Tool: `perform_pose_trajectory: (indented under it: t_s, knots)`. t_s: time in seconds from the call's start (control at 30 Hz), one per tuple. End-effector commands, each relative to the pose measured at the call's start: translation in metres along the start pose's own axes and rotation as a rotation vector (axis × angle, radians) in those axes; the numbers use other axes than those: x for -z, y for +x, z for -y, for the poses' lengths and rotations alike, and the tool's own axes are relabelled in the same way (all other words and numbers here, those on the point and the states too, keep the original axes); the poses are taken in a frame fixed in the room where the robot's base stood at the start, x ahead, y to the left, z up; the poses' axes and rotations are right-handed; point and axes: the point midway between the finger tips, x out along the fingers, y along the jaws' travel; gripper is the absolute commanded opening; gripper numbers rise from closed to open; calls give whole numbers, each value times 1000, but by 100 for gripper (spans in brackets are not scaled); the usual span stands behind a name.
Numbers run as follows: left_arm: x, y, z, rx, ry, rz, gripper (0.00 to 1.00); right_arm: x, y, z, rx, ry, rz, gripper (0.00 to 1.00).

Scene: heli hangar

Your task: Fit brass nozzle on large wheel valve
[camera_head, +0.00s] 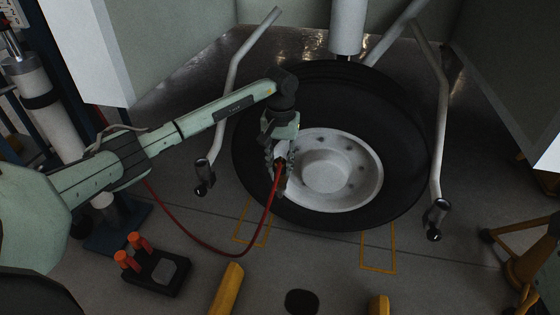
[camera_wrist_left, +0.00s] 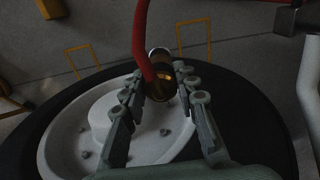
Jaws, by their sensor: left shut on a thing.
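The large wheel has a black tyre (camera_head: 400,195) and a pale hub (camera_head: 326,172), upright in the middle of the head view. The hub also fills the lower left of the left wrist view (camera_wrist_left: 80,135). My left gripper (camera_head: 279,165) is in front of the hub's left edge. In the left wrist view its fingers (camera_wrist_left: 160,82) are shut on the brass nozzle (camera_wrist_left: 162,92), which has a red hose (camera_wrist_left: 141,40) attached. I cannot make out the wheel valve, nor whether the nozzle touches the wheel. My right gripper is not in view.
The red hose (camera_head: 230,254) hangs in a loop to the left. A black box with orange-topped posts (camera_head: 157,272) and a yellow chock (camera_head: 227,290) are on the floor. Grey struts (camera_head: 438,130) flank the wheel. A yellow stand (camera_head: 525,265) is at the right.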

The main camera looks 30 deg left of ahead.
Motion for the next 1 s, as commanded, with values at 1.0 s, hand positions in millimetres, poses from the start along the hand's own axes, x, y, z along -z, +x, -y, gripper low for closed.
perform_pose_trajectory:
  t_s: [1.0]
  knots:
    - [-1,10,0,0,1,-1,0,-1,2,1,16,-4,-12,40]
